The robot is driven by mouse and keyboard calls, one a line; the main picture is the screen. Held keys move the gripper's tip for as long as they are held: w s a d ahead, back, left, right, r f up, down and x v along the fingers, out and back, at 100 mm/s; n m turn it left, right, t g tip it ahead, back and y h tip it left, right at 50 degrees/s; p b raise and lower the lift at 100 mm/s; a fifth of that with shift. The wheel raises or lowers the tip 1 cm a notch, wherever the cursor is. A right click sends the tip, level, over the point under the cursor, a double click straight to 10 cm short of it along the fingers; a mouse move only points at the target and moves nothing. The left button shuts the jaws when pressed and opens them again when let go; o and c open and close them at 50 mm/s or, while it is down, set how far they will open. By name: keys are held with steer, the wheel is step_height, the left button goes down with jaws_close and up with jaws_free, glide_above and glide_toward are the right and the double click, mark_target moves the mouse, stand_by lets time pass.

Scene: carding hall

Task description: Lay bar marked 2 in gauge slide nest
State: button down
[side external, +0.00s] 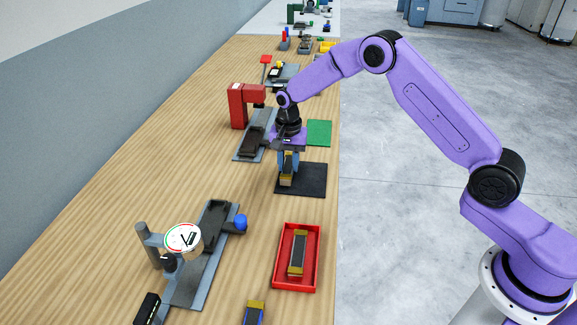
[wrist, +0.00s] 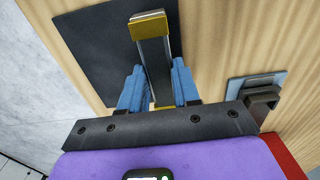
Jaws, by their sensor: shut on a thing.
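My gripper (side external: 288,160) is over the black mat (side external: 313,180), fingers pointing down. Its blue fingers (wrist: 158,88) are shut on a bar with yellow ends and a grey middle (wrist: 153,58), which also shows in the side view (side external: 287,177). I cannot read a mark on it, nor tell whether it touches the mat. The dial gauge (side external: 184,238) stands in the left foreground beside a grey slide plate (side external: 193,283). A dark nest (side external: 213,222) lies on that plate and looks empty. A blue knob (side external: 240,222) is at its right.
A red tray (side external: 279,275) holds another yellow-ended bar (side external: 297,254). A yellow and blue piece (side external: 253,314) is at the front edge. A red press-like stand (side external: 239,106) with a grey plate and a green mat (side external: 319,133) are behind. Bare wood lies between mat and gauge.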

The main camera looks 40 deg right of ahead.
steer(key=s+d+r, duration=0.2)
steer(key=s+r, duration=1)
steer(key=s, duration=0.2)
steer(key=s+a+r, duration=0.2)
steer(key=a, duration=1.9)
glide_above(211, 223)
steer(key=f, duration=0.6)
steer(key=s+f, duration=0.1)
steer(key=f, duration=0.2)
steer(key=shift+d, duration=0.3)
steer(key=shift+w+a+f, duration=0.3)
steer(key=shift+w+f, duration=0.25)
steer(key=shift+f, duration=1.55)
steer(key=shift+f, duration=0.1)
